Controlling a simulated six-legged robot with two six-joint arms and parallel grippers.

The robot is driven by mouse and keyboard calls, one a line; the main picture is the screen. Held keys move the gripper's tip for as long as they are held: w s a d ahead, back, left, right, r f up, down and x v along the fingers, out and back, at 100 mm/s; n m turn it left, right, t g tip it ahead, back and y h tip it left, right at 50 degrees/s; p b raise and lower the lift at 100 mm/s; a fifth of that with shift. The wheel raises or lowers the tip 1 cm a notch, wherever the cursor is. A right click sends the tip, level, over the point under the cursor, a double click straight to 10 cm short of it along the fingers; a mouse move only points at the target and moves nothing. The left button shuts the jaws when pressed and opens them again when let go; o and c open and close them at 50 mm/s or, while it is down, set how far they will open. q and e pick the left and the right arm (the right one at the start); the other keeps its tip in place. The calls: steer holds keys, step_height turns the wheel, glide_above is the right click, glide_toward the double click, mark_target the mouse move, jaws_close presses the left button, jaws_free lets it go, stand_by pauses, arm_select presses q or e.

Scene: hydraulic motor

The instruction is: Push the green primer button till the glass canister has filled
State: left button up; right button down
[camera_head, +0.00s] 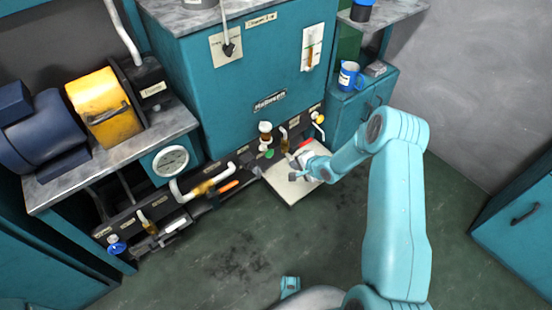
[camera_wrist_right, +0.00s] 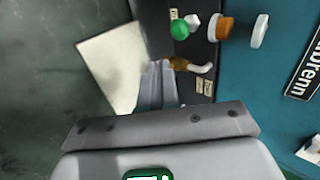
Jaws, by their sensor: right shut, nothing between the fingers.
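The green primer button (camera_head: 268,153) sits low on the black manifold strip under the teal cabinet; it also shows in the right wrist view (camera_wrist_right: 180,29). Beside it is a small canister (camera_head: 265,138) with a white cap and brown contents, also in the wrist view (camera_wrist_right: 221,27). Its exact fill level is too small to tell. My right gripper (camera_head: 295,172) is shut and empty, over the pale plate, to the right of the button and apart from it. Its grey fingers (camera_wrist_right: 158,66) show near a brown tube with a white elbow. My left gripper is not in view.
The pale plate (camera_head: 290,190) lies in front of the strip. The brown elbow tube (camera_wrist_right: 178,63) stands close to my fingers. A yellow-brown valve with an orange handle (camera_head: 228,186) is further left. A blue mug (camera_head: 349,77) stands back right. The floor in front is clear.

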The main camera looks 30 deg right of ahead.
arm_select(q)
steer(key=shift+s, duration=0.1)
arm_select(e)
steer(key=shift+s, duration=0.15)
arm_select(q)
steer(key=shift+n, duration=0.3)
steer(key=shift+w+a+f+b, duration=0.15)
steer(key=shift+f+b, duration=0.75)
steer(key=shift+b, duration=0.1)
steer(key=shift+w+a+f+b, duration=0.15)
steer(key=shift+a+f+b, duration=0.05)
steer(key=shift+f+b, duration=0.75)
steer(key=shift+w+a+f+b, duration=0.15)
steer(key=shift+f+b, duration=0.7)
steer(key=shift+b, duration=0.15)
arm_select(e)
glide_toward(271, 157)
steer(key=shift+x, duration=2.95)
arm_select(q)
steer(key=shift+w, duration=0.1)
